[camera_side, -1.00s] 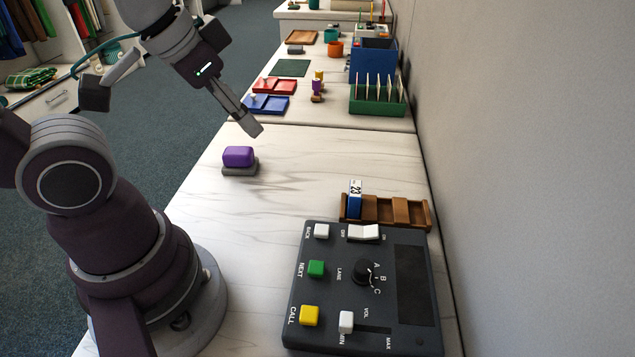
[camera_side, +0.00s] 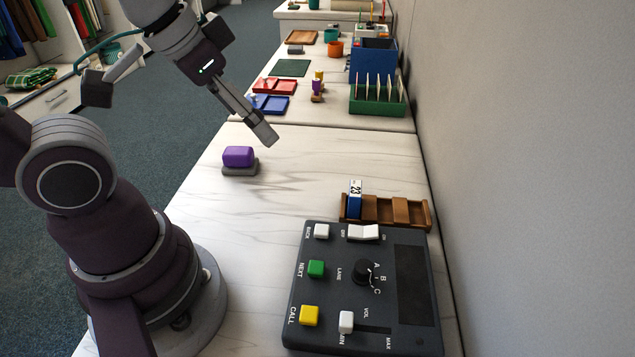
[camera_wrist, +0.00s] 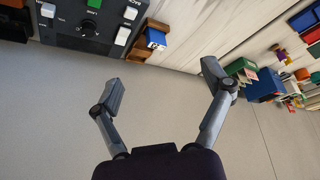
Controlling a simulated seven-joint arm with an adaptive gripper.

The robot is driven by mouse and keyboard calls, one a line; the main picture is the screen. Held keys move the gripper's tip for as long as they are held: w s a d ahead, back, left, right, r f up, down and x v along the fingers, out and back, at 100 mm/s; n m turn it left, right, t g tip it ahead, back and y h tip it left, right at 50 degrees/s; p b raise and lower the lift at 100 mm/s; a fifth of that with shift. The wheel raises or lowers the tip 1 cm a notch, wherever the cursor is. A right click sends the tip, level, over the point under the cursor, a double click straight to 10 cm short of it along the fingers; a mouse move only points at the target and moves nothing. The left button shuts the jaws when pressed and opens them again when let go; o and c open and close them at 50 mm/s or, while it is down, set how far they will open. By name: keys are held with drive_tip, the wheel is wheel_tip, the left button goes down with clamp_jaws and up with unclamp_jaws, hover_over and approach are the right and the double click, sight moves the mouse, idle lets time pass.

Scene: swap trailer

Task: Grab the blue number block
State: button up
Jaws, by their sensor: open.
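The blue number block (camera_side: 355,195) stands upright at the left end of a brown wooden rack (camera_side: 417,213). Its white part shows the number 23. My gripper (camera_side: 264,136) is above the table, to the left of the block and farther back, apart from everything. In the wrist view my gripper (camera_wrist: 160,88) is open, its two fingers spread with nothing between them.
A dark control panel (camera_side: 303,270) with buttons and a knob lies in front of the rack. A purple block (camera_side: 238,156) sits on a grey base to the left. A green rack (camera_side: 377,107) and trays stand at the back. A grey wall (camera_side: 530,150) runs along the right.

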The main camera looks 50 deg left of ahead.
drive_tip(key=w+m+g, duration=0.3)
drive_tip(key=w+m, duration=0.1)
drive_tip(key=w, duration=0.3)
drive_tip(key=m+g, duration=0.3)
drive_tip(key=m, duration=0.2)
hover_over(356, 188)
drive_tip(key=f, duration=0.8)
drive_tip(key=shift+s+a+f, duration=0.1)
drive_tip(key=shift+s, duration=0.25)
drive_tip(key=f, duration=1)
drive_tip(key=shift+w+f, duration=0.3)
drive_tip(key=shift+f, duration=0.05)
drive_tip(key=c, duration=1.1)
